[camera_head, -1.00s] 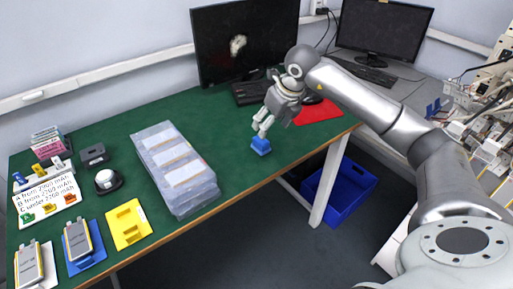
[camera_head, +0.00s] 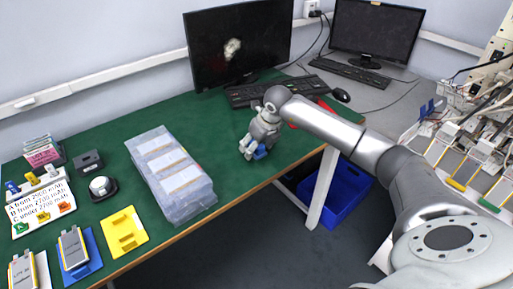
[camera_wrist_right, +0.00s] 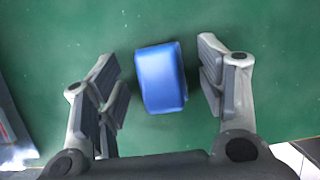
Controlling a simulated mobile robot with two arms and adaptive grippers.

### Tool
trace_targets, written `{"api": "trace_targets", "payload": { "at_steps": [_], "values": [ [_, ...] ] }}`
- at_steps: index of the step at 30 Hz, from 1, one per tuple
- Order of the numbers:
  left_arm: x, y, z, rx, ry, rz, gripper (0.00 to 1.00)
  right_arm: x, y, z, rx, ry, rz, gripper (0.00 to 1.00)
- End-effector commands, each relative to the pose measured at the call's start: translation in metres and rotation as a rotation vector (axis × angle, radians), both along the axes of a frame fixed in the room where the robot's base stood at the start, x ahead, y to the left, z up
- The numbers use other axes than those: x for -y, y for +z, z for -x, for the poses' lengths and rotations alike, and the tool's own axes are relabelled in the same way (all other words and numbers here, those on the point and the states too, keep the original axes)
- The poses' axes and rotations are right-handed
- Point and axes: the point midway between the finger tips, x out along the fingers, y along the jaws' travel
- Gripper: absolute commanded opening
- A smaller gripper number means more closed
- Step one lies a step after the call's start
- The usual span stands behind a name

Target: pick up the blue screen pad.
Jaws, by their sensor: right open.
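The blue screen pad (camera_wrist_right: 161,78) is a small rounded block on the green table. In the right wrist view it lies between the two open fingers of my right gripper (camera_wrist_right: 164,88), with green gaps on both sides. The right finger is nearer to it than the left one. In the head view the pad (camera_head: 260,152) shows partly, beside the fingers of my right gripper (camera_head: 253,152), which is low over the table near its front edge. My left gripper is not in view.
A clear plastic-wrapped stack (camera_head: 172,175) stands left of my right gripper. A yellow tray (camera_head: 124,232) and a blue tray (camera_head: 80,256) lie farther left. A keyboard (camera_head: 262,90), a mouse (camera_head: 341,95) and monitors stand behind. A blue crate (camera_head: 343,190) is below the table.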

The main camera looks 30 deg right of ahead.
Motion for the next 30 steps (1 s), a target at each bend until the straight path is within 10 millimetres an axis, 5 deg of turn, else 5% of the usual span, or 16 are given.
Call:
{"api": "trace_targets", "payload": {
  "at_steps": [7, 18, 30],
  "values": [
    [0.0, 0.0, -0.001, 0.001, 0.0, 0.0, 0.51, 0.0, -0.001, 0.0, 0.0, 0.0, 0.001, 0.62],
    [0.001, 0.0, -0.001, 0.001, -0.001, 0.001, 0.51, 0.0, -0.001, 0.0, 0.0, 0.0, 0.0, 0.15],
    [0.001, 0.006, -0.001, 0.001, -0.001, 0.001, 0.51, 0.0, 0.009, -0.001, 0.002, 0.0, 0.0, 0.15]
  ]
}}
